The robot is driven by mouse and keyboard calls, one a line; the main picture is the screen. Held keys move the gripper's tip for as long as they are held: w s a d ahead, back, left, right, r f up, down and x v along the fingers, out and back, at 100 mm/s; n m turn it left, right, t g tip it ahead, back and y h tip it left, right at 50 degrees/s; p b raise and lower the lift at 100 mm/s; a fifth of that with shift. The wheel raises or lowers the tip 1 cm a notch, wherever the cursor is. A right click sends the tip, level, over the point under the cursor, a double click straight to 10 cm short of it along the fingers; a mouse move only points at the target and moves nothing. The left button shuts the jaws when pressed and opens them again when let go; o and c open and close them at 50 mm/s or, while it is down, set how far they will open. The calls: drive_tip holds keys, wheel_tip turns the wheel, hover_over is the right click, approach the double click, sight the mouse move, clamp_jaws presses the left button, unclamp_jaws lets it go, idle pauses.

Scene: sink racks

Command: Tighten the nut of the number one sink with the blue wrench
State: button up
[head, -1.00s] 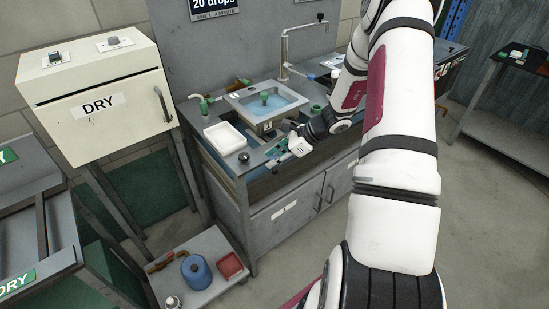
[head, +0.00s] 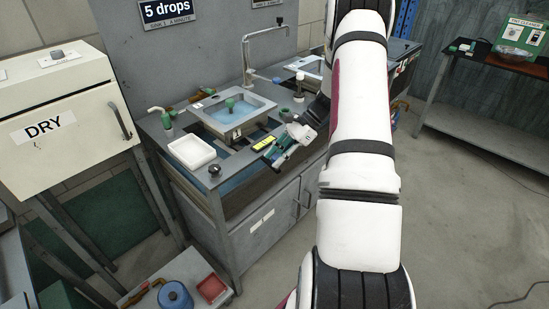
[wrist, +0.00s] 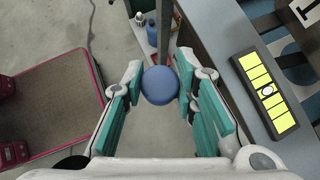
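The nearer sink (head: 212,122) holds water and a green plug, and a small sign above it appears to name sink 1. Its nut is hidden from me. My gripper (head: 272,155) is low beside the counter's front edge, right of that sink. In the wrist view its teal fingers (wrist: 160,82) are apart, with a blue round end (wrist: 160,86) between the tips, touching or nearly touching both. This looks like the end of the blue wrench, seen end-on; its jaw is not visible.
A yellow-marked black panel (wrist: 267,95) lies on the counter by my gripper. A white tray (head: 192,152) and a faucet (head: 247,60) are beside the sink. A low shelf holds a blue jug (head: 175,296) and a red tray (head: 212,288).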

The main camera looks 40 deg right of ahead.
drive_tip(key=o, duration=0.4)
drive_tip(key=v, duration=1.2)
drive_tip(key=shift+d, duration=0.1)
